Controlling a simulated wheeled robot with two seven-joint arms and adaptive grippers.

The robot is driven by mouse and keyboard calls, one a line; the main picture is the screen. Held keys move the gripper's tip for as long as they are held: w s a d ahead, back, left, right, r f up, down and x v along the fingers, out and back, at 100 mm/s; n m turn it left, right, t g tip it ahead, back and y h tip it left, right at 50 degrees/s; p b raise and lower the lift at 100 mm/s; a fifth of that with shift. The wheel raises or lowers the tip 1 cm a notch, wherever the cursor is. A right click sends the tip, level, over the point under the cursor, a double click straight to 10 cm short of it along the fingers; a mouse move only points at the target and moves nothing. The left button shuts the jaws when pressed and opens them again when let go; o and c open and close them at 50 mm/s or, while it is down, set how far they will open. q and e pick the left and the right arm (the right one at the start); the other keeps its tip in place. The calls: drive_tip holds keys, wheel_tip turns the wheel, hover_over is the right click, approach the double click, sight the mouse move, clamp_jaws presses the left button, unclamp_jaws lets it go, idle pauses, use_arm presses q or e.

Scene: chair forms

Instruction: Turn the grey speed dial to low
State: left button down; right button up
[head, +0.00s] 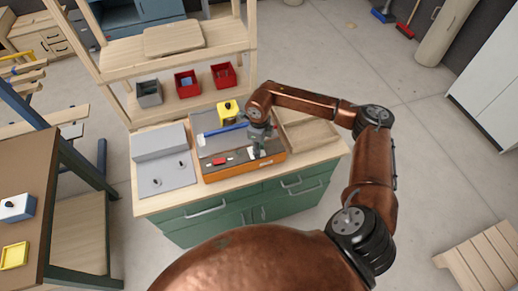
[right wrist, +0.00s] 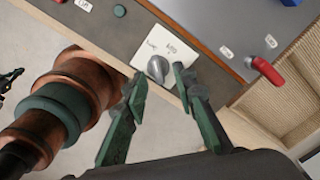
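The grey speed dial (right wrist: 157,68) sits on a white plate (right wrist: 171,50) in the right wrist view. Two small dark labels stand on the plate above the dial and are hard to read. I cannot tell clearly which label the dial points to. My right gripper (right wrist: 158,78) is open, with one green-and-black fingertip on each side of the dial. I see a gap at both sides; contact is not visible. In the head view my right gripper (head: 259,147) points down over the front right of the orange-edged panel (head: 239,169), hiding the dial. My left gripper is not in view.
On the panel are a yellow box (head: 229,110), a blue bar (head: 225,131) and a red switch (head: 219,161); a red handle (right wrist: 268,70) lies right of the dial. A grey panel (head: 163,174) stands left, an empty wooden tray (head: 310,134) right.

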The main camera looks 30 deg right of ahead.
wheel_tip(320, 180, up, 12)
idle(0.5)
drive_tip(key=shift+a, duration=0.1)
